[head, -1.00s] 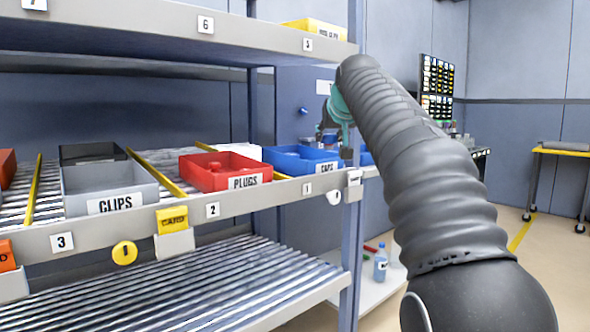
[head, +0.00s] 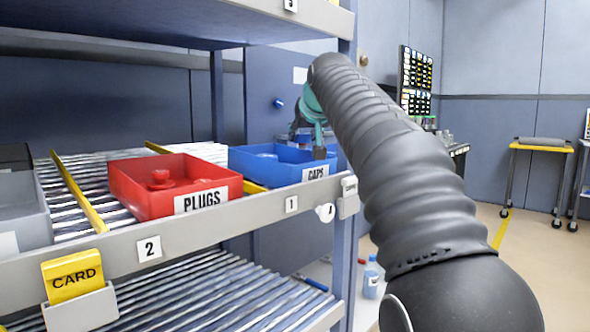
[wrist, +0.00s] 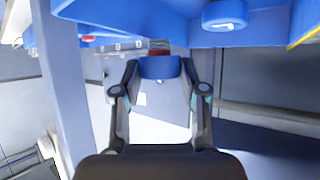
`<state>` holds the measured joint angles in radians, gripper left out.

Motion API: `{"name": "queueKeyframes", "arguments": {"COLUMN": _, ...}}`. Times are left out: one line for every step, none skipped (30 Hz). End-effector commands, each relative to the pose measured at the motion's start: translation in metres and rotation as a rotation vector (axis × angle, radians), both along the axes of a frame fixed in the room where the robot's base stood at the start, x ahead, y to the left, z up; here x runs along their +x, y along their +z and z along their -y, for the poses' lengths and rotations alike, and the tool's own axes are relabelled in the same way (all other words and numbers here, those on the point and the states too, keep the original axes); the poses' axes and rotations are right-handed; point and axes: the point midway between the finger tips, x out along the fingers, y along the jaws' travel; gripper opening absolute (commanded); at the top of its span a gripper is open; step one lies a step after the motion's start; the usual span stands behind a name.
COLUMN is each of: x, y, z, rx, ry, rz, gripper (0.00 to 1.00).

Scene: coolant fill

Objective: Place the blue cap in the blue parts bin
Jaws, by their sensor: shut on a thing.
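The blue parts bin (head: 262,172), labelled CAPS, sits at the right end of the middle shelf. A blue cap lies inside it, and the bin also fills the top of the wrist view (wrist: 120,10) with that cap (wrist: 225,14) showing. My gripper (wrist: 160,68) is shut on another blue cap (wrist: 160,69), held between its two fingertips. In the head view my gripper (head: 307,140) appears at the bin's right part, partly hidden by my arm. The held cap cannot be made out there, nor its exact height relative to the bin.
A red PLUGS bin (head: 128,196) stands left of the blue bin, with a grey bin (head: 22,212) further left. The upper shelf (head: 200,22) hangs above. A shelf post (head: 343,240) stands at the right corner.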

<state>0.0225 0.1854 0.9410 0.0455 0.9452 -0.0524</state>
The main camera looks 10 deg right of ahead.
Motion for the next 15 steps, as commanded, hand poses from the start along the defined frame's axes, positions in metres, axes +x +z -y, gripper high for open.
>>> {"name": "queueKeyframes", "arguments": {"x": 0.000, "y": -0.011, "z": -0.006, "rx": 0.000, "ry": 0.009, "rz": 0.000, "gripper": 0.18}}
{"name": "queueKeyframes", "arguments": {"x": -0.001, "y": -0.014, "z": -0.008, "rx": 0.000, "ry": 0.013, "rz": 0.000, "gripper": 0.18}}
{"name": "queueKeyframes", "arguments": {"x": -0.001, "y": -0.017, "z": -0.010, "rx": 0.000, "ry": 0.015, "rz": 0.000, "gripper": 0.18}}
{"name": "queueKeyframes", "arguments": {"x": 0.000, "y": -0.018, "z": -0.011, "rx": 0.000, "ry": 0.016, "rz": 0.001, "gripper": 0.18}}
{"name": "queueKeyframes", "arguments": {"x": 0.000, "y": -0.020, "z": -0.012, "rx": 0.000, "ry": 0.017, "rz": 0.001, "gripper": 0.18}}
{"name": "queueKeyframes", "arguments": {"x": 0.000, "y": -0.023, "z": -0.012, "rx": 0.000, "ry": 0.017, "rz": 0.001, "gripper": 0.18}}
{"name": "queueKeyframes", "arguments": {"x": 0.000, "y": -0.026, "z": -0.012, "rx": 0.001, "ry": 0.018, "rz": 0.001, "gripper": 0.18}}
{"name": "queueKeyframes", "arguments": {"x": 0.000, "y": -0.030, "z": -0.012, "rx": 0.001, "ry": 0.018, "rz": 0.000, "gripper": 0.18}}
{"name": "queueKeyframes", "arguments": {"x": 0.000, "y": -0.036, "z": -0.012, "rx": 0.001, "ry": 0.018, "rz": -0.002, "gripper": 0.18}}
{"name": "queueKeyframes", "arguments": {"x": 0.000, "y": -0.041, "z": -0.012, "rx": 0.001, "ry": 0.018, "rz": -0.001, "gripper": 0.18}}
{"name": "queueKeyframes", "arguments": {"x": 0.000, "y": -0.045, "z": -0.012, "rx": 0.001, "ry": 0.018, "rz": -0.001, "gripper": 0.18}}
{"name": "queueKeyframes", "arguments": {"x": 0.000, "y": -0.051, "z": -0.012, "rx": 0.000, "ry": 0.017, "rz": -0.001, "gripper": 0.18}}
{"name": "queueKeyframes", "arguments": {"x": -0.001, "y": -0.054, "z": -0.012, "rx": 0.000, "ry": 0.017, "rz": 0.000, "gripper": 0.18}}
{"name": "queueKeyframes", "arguments": {"x": 0.000, "y": -0.057, "z": -0.012, "rx": 0.000, "ry": 0.017, "rz": 0.000, "gripper": 0.18}}
{"name": "queueKeyframes", "arguments": {"x": 0.000, "y": -0.059, "z": -0.011, "rx": 0.000, "ry": 0.017, "rz": 0.001, "gripper": 0.18}}
